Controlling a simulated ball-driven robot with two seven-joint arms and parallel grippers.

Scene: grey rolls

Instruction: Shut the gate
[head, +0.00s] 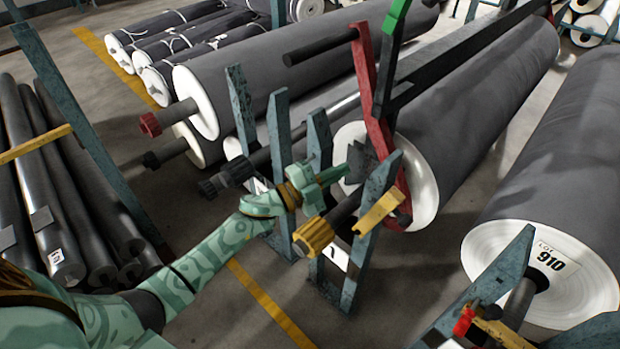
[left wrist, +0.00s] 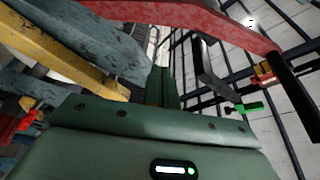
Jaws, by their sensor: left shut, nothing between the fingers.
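The gate appears to be the red bar (head: 372,90) at the rack, standing steeply with its lower end near a blue post. A black handle (head: 320,47) sticks out left from its upper part. A green-tipped black post (head: 397,18) stands close beside its top. In the left wrist view the red bar (left wrist: 190,22) crosses the top and the handle (left wrist: 296,115) hangs at the right. My left gripper (head: 337,174) is shut and empty, left of the bar's lower part and among the blue posts. Whether it touches anything is unclear. My right gripper is out of view.
Blue posts (head: 318,140) and a yellow block (head: 378,213) crowd my left gripper. A yellow-ended roll shaft (head: 314,236) lies just below it. Large grey rolls (head: 480,120) fill the back and right.

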